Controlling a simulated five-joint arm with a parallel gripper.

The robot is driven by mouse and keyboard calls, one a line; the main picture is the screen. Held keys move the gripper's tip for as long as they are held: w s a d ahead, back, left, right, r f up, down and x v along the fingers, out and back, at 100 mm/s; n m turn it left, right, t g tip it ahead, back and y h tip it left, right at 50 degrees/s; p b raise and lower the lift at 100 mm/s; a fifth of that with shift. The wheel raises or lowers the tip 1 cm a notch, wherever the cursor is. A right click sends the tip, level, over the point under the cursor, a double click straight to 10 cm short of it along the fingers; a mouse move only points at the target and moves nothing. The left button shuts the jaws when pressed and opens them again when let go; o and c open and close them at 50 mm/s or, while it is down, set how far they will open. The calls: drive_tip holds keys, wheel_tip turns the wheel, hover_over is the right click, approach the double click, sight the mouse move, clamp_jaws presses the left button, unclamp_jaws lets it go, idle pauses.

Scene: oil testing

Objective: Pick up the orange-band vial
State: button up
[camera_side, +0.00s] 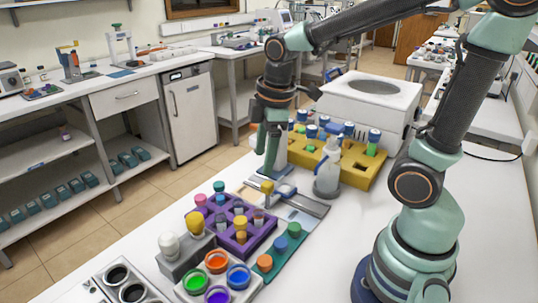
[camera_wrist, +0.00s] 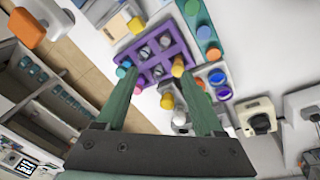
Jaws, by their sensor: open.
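A purple rack (camera_side: 257,232) holds several vials with coloured or grey tops; it also shows in the wrist view (camera_wrist: 186,45). An amber-capped vial (camera_side: 241,224) stands at the rack's near side; an amber cap (camera_wrist: 178,66) also shows at the rack's edge in the wrist view. I cannot make out an orange band on any vial, so I cannot tell which is the orange-band vial. My gripper (camera_side: 267,172) is open, pointing down, above and behind the rack in the side view. In the wrist view its two fingers (camera_wrist: 160,74) reach towards the rack with a gap between them.
A teal strip (camera_side: 280,252) with green, blue and orange caps lies right of the rack. A pale block (camera_side: 220,283) with coloured round tops is in front.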

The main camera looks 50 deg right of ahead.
sight(258, 205)
drive_tip(key=f+n, duration=0.2)
drive_tip(key=f, duration=0.1)
drive_tip(key=w+f+n+g, duration=0.1)
drive_tip(key=f+n, duration=0.1)
drive_tip(key=f, duration=0.2)
drive_tip(key=f+n+g, duration=0.1)
drive_tip(key=f+n, duration=0.1)
drive_tip(key=f, duration=0.2)
drive_tip(key=shift+w+a, duration=0.1)
drive_tip(key=shift+w, duration=0.2)
drive_tip(key=shift+w+f, duration=0.2)
drive_tip(key=shift+f, duration=2.4)
clamp_jaws()
